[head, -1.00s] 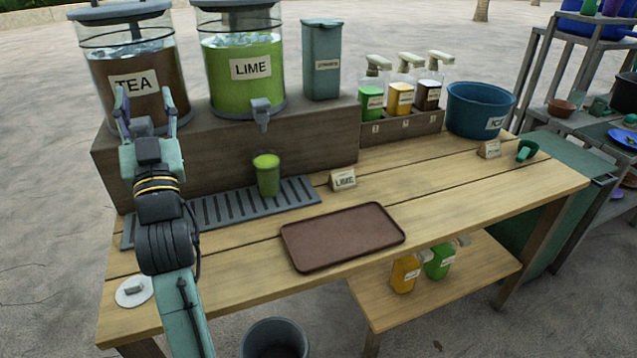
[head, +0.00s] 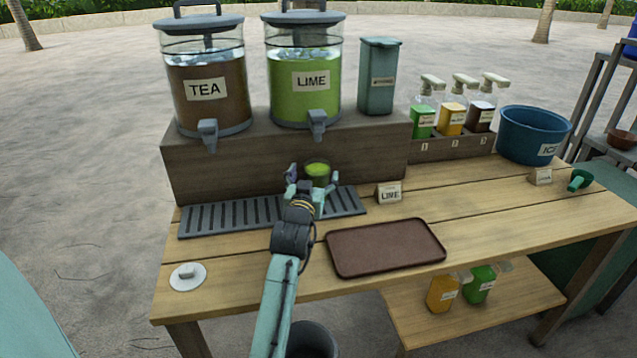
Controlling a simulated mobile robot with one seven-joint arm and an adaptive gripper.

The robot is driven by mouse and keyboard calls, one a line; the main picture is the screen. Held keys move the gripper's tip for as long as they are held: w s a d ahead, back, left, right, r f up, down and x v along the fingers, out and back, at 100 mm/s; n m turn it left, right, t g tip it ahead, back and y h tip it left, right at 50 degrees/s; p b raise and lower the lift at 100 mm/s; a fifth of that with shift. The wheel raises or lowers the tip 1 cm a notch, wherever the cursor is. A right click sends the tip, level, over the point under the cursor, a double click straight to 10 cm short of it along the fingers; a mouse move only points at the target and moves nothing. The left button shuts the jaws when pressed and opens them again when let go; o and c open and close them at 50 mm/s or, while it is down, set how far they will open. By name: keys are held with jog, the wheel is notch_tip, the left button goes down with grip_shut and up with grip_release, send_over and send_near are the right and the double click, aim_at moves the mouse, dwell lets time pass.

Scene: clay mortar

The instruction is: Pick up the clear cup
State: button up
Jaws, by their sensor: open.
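The clear cup (head: 317,172) stands upright on the grey slotted drip tray (head: 225,216), below the lime dispenser's tap, with green drink in it. My gripper (head: 312,182) is open at the cup, its fingers pointing toward the back of the table. One finger shows left of the cup and the other at its right front. The gripper hides the cup's lower part. I cannot tell whether the fingers touch the cup.
Tea (head: 207,88) and lime (head: 304,75) dispensers stand on a wooden riser (head: 245,160) behind. A LIME sign (head: 389,193) and an empty brown tray (head: 385,248) lie to the right. A white disc (head: 188,277) lies at the front left. Pump bottles and a blue ice bucket (head: 533,137) stand at the back right.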

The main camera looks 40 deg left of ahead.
aim_at(319, 160)
jog(key=p+x, duration=0.1)
jog(key=x, duration=0.1)
jog(key=p+x, duration=0.1)
jog(key=shift+w+r, duration=0.2)
jog(key=shift+w, duration=0.2)
jog(key=shift+w+a+f, duration=0.15)
jog(key=shift+w+a, duration=0.15)
jog(key=shift+w, duration=0.1)
jog(key=shift+c, duration=0.5)
grip_shut()
